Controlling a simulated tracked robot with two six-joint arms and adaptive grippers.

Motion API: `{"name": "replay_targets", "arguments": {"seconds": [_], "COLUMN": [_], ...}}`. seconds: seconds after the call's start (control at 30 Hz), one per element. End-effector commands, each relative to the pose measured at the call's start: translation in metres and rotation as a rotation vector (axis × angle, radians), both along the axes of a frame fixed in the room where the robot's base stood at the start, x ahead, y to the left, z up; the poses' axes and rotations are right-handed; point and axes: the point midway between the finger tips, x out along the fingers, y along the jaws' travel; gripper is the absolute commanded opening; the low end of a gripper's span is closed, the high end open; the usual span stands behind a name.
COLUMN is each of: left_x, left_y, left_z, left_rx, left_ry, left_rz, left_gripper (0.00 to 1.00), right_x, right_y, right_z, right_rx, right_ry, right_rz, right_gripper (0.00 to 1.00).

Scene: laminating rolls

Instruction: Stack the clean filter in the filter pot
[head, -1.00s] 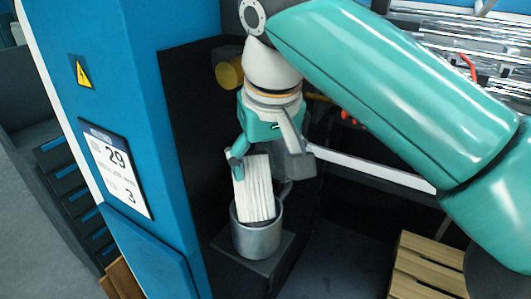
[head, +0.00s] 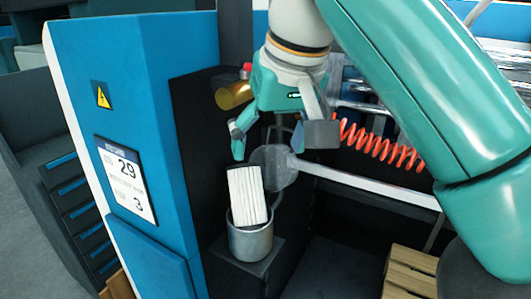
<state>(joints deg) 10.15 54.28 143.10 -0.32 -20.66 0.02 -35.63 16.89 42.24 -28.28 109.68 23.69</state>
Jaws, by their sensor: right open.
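The clean filter (head: 247,196) is a white pleated block with a dark edge. It stands slightly tilted in the metal filter pot (head: 251,242), its lower end hidden inside the rim and most of it showing above. The pot stands on a dark ledge beside the blue machine. My right gripper (head: 270,155) is open and empty, above the filter and apart from it, with its fingers spread. My left gripper is not in view.
The blue machine cabinet (head: 130,130) stands close on the left. A brass cylinder (head: 233,95) sits behind the gripper. A red coiled hose (head: 380,148) and a pale bar (head: 365,184) lie to the right. A wooden pallet (head: 410,272) is at lower right.

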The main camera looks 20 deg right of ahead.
Motion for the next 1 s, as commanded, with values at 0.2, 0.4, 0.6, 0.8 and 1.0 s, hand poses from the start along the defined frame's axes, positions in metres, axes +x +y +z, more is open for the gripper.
{"name": "replay_targets", "arguments": {"seconds": [0.2, 0.4, 0.6, 0.8, 1.0], "left_x": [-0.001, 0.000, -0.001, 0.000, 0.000], "left_y": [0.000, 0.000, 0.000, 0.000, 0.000], "left_z": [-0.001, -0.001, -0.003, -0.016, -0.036], "left_rx": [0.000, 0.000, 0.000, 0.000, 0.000], "left_ry": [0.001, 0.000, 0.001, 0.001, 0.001], "left_rz": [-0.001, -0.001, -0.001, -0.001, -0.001], "left_gripper": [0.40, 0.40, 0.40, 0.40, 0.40], "right_x": [0.002, 0.001, 0.002, 0.009, 0.023], "right_y": [0.005, 0.004, 0.004, 0.005, 0.006], "right_z": [0.006, 0.006, 0.002, -0.019, -0.053], "right_rx": [0.015, 0.015, 0.016, 0.014, 0.014], "right_ry": [-0.016, -0.017, -0.017, -0.015, -0.015], "right_rz": [0.007, 0.006, 0.006, 0.004, 0.004], "right_gripper": [0.78, 0.78, 0.78, 0.78, 0.78]}}
